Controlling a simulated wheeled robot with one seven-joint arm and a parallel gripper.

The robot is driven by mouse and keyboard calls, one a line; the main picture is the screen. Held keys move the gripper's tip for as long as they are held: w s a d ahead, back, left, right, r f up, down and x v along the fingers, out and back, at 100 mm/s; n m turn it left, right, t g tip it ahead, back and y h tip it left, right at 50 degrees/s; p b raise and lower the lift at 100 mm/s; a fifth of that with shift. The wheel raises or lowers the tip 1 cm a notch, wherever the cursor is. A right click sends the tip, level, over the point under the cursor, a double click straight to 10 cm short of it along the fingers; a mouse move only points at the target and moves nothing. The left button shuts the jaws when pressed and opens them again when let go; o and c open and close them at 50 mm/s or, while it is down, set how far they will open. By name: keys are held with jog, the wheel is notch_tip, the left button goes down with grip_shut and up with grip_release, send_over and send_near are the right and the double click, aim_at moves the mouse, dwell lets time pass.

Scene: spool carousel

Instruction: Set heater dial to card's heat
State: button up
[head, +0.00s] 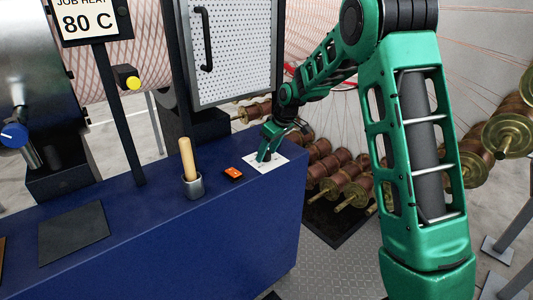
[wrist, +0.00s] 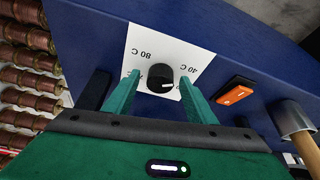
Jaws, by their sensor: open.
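The job card (head: 86,20) at the upper left of the head view reads JOB HEAT 80 C. The heater dial is a black round knob (wrist: 160,78) on a white plate (wrist: 178,50); the plate also shows in the head view (head: 258,170). In the wrist view, 80 C and 40 C read upside down at its upper left and upper right. Other marks are partly hidden by my fingers. A small white mark on the knob lies toward its lower right. My gripper (head: 267,152) is open, its fingertips (wrist: 160,84) either side of the knob with gaps between.
An orange rocker switch (head: 233,173) sits left of the plate, then a wooden-handled tool in a metal cup (head: 193,184). A perforated door (head: 232,50) stands behind the blue bench (head: 190,245). Copper spools (head: 340,175) stand to the right.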

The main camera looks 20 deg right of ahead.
jog(key=c, duration=1)
jog(key=shift+c, duration=0.2)
jog(key=shift+a+m, duration=0.1)
jog(key=shift+m, duration=0.3)
jog(key=m, duration=0.2)
jog(key=m+t+h, duration=0.1)
jog(key=shift+a+m+h, duration=0.2)
jog(key=shift+m+h, duration=0.1)
jog(key=shift+m, duration=0.1)
jog(key=m+h, duration=0.1)
jog(key=m, duration=0.3)
jog(key=shift+a+m+h, duration=0.2)
jog(key=shift+m+h, duration=0.1)
jog(key=shift+h, duration=0.1)
jog(key=m, duration=0.2)
jog(key=m+g+h, duration=0.1)
jog(key=m, duration=0.1)
jog(key=shift+w+a+f, duration=0.1)
jog(key=shift+a, duration=0.1)
jog(key=shift+w+a+m+g+h, duration=0.1)
jog(key=shift+m+g+h, duration=0.25)
jog(key=shift+m, duration=0.9)
jog(key=shift+m+g+h, duration=0.25)
jog(key=shift+m+h, duration=0.2)
jog(key=shift+m, duration=0.8)
